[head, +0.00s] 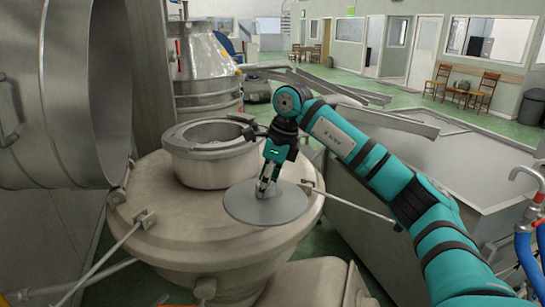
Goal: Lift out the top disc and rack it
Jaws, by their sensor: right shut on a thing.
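A flat round grey disc (240,206) is held roughly level in front of the open bowl neck, over the front right of the machine's lid. My right gripper (265,187) points down and is shut on the raised middle of the disc. The gap between the disc and the lid below is hard to judge. The open round neck (180,170) stands on the wide lid behind and left of the disc; its inside is only partly visible. No rack can be made out for sure. My left gripper is not in view.
The wide lid (165,235) has clamps and rods at its edge. A large open steel drum (95,95) rises close on the left. A steel trough (440,165) lies to the right. A conical steel vessel (205,65) stands behind. Chairs (483,90) are far off.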

